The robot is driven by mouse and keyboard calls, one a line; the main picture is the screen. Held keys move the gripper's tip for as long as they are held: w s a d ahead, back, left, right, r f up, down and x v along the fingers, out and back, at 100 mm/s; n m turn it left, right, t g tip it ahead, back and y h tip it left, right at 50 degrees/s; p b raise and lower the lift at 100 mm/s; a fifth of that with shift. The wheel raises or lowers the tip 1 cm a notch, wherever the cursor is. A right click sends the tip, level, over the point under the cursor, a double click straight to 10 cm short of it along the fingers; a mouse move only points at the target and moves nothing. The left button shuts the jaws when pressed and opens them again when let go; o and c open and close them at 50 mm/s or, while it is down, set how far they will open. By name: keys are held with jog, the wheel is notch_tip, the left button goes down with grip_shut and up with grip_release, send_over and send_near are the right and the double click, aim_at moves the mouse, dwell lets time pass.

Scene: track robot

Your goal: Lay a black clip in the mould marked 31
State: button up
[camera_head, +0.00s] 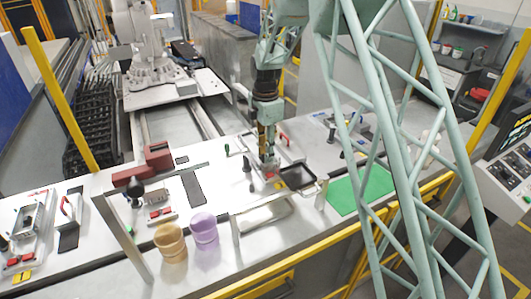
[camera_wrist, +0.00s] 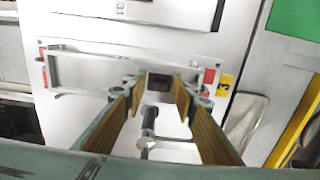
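My gripper (camera_head: 268,163) points down over the white work surface, low beside a small red-marked fixture. In the wrist view its two fingers (camera_wrist: 160,88), with brown-yellow inner faces, stand on either side of a small dark square piece (camera_wrist: 159,82). I cannot tell whether this is a black clip between the fingers or part of the fixture beneath. A white plate with the mark 31 (camera_wrist: 121,9) shows at the top edge of the wrist view, ahead of the fingertips. The mould cavity itself is mostly out of that view.
A metal clamp frame (camera_wrist: 85,58) with red end blocks lies under the fingers, with a yellow label 3 (camera_wrist: 224,88) at its right. A black tray (camera_head: 297,177) and green mat (camera_head: 361,189) lie right of my gripper. Tan (camera_head: 171,244) and purple (camera_head: 204,229) cups stand front-left.

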jog(key=shift+r, duration=0.2)
notch_tip(320, 180, up, 12)
dwell(0.7)
jog(key=shift+r, duration=0.1)
dwell(0.7)
